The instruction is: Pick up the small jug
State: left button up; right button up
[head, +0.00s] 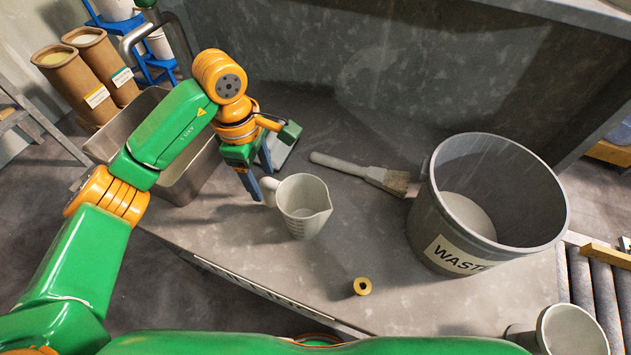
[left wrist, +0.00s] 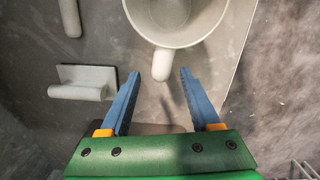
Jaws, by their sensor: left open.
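The small jug (head: 308,212) is pale grey-white with a pouring spout and stands upright on the grey worktop. Its handle points left, towards my left gripper (head: 261,183). In the left wrist view the jug (left wrist: 205,30) is cut off by the top edge, and its handle reaches down between the two blue fingertips (left wrist: 160,75). My left gripper is open, with one finger on each side of the handle and a visible gap to each. My right gripper is not in view.
A brush (head: 365,175) lies behind the jug. A large grey waste pail (head: 428,215) stands to the right. A small brass ring (head: 362,287) lies near the front edge. A metal bin (head: 185,185) is behind my left arm. Another container (head: 575,335) is at bottom right.

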aim_at(268, 198)
pick_arm(q)
jog(key=shift+d+f+y, duration=0.1)
jog(key=shift+f+y, duration=0.1)
jog(key=shift+y, duration=0.1)
jog(key=shift+w+d+f+m, duration=0.1)
jog(key=shift+d+f+m, duration=0.05)
jog(key=shift+f+m, duration=0.15)
jog(key=f+p, duration=0.1)
jog(key=f, duration=0.2)
jog(key=f+p, duration=0.1)
jog(key=f, duration=0.1)
jog(key=shift+s+f+p, duration=0.3)
jog(key=shift+s, duration=0.05)
jog(key=shift+w+f, duration=0.15)
jog(key=shift+f, duration=0.35)
grip_shut()
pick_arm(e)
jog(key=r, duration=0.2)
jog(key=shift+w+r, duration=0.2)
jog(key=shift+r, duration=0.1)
